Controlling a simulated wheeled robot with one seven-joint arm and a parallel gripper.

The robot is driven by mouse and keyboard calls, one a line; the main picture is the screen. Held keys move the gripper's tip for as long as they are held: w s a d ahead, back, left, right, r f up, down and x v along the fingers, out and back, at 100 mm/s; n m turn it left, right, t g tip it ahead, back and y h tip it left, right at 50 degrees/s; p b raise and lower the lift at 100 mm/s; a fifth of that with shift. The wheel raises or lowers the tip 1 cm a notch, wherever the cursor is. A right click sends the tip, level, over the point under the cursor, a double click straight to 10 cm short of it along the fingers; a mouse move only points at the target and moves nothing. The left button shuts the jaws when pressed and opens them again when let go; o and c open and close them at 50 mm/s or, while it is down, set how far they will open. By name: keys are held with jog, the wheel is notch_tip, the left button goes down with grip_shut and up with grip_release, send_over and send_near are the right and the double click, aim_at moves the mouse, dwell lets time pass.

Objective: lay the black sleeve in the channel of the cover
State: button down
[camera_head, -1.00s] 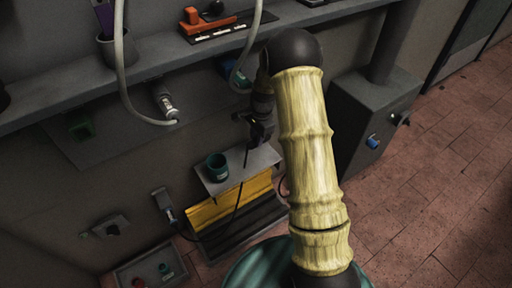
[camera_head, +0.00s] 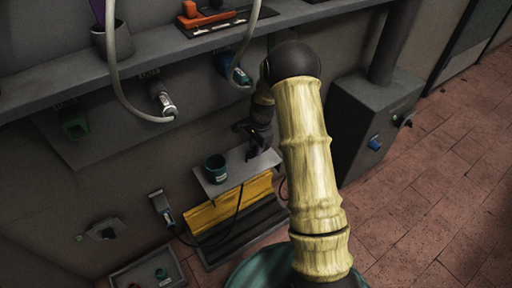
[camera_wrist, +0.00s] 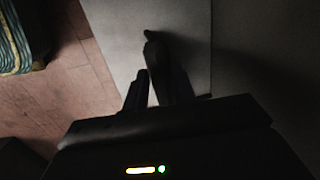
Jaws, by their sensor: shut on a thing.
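My gripper (camera_head: 254,150) is over the right part of a small grey shelf (camera_head: 215,188). In the wrist view its dark fingers (camera_wrist: 155,85) point at a pale grey surface (camera_wrist: 115,35). They are shut on a dark slim thing, seemingly the black sleeve, whose outline blends with the fingers. A black cable (camera_head: 236,212) runs from below the shelf across a yellow panel (camera_head: 202,217) toward a grey fitting at left. I cannot make out the cover or its channel for certain.
A green cup (camera_head: 215,168) stands on the shelf, left of my gripper. A grey tray (camera_head: 130,274) lies at lower left. A grey box (camera_head: 370,125) stands at right. Hoses (camera_head: 115,75) hang above from the long upper shelf. Red tiled floor is open at right.

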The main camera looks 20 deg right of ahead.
jog(key=c, duration=1.1)
grip_release()
jog(key=shift+f, duration=0.1)
jog(key=r+p, duration=0.1)
jog(key=r, duration=0.1)
jog(key=r+p, duration=0.1)
jog(key=r, duration=0.2)
jog(key=d+r+p, duration=0.1)
jog(key=r, duration=0.1)
jog(key=shift+r, duration=0.35)
